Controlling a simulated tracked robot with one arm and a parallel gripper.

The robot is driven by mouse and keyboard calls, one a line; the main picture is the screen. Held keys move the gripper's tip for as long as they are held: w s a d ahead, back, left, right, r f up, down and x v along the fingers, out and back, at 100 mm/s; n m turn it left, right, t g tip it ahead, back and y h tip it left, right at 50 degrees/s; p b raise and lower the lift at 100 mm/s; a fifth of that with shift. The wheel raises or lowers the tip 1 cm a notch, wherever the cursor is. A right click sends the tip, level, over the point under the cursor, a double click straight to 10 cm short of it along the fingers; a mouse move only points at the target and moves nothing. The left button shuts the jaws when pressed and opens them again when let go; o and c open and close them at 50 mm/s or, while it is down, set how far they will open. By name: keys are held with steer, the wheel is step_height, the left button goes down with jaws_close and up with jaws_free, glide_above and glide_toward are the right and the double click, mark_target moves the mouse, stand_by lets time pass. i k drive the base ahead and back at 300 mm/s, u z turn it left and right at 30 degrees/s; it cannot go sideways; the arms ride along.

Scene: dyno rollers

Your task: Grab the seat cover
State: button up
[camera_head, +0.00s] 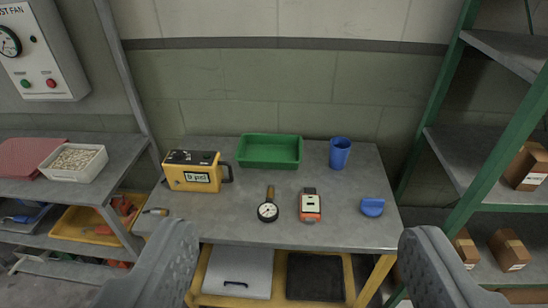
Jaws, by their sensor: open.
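Nothing in view can be named for certain as the seat cover. A flat, dull red folded piece (32,157) that looks like cloth or padding lies on the grey shelf at the far left, partly cut off by the picture's edge and beside a white tray. It could be the seat cover. My gripper (302,232) shows as two grey fingers at the bottom, spread wide apart and empty. The red piece is well to the left of and beyond the left finger.
A grey workbench (240,220) ahead bears a yellow device (193,174), green tray (270,151), blue cup (340,153), dial gauge (268,209), orange meter (310,206) and blue object (372,207). The white tray (74,163) holds small pieces. Green-posted shelving (500,150) stands right.

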mark_target(235, 272)
steer(key=z, duration=0.9)
steer(key=k, duration=1.3)
steer(key=u, duration=0.45)
steer(key=i, duration=1)
steer(key=z, duration=0.05)
